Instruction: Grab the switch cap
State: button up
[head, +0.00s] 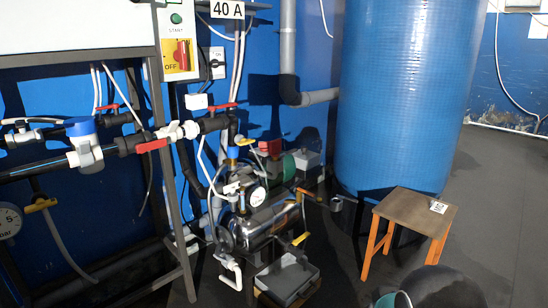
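I cannot make out for certain which thing is the switch cap. A red rotary switch handle (183,55) sits on a yellow plate marked OFF, on the grey panel at the upper left. Above it is a green START button (175,18). A small white piece with dark marks (438,207) lies on the top of a wooden stool (408,212) at the right; it is too small to tell what it is. My gripper is not in view.
A large blue tank (400,90) stands behind the stool. A shiny metal pump (265,225), pipes with red-handled valves and a grey box (287,279) crowd the left and middle. A dark rounded shape (445,285) fills the bottom edge. Dark floor is clear at the right.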

aim_at(305, 160)
jog(key=i, duration=1.65)
jog(key=z, duration=0.4)
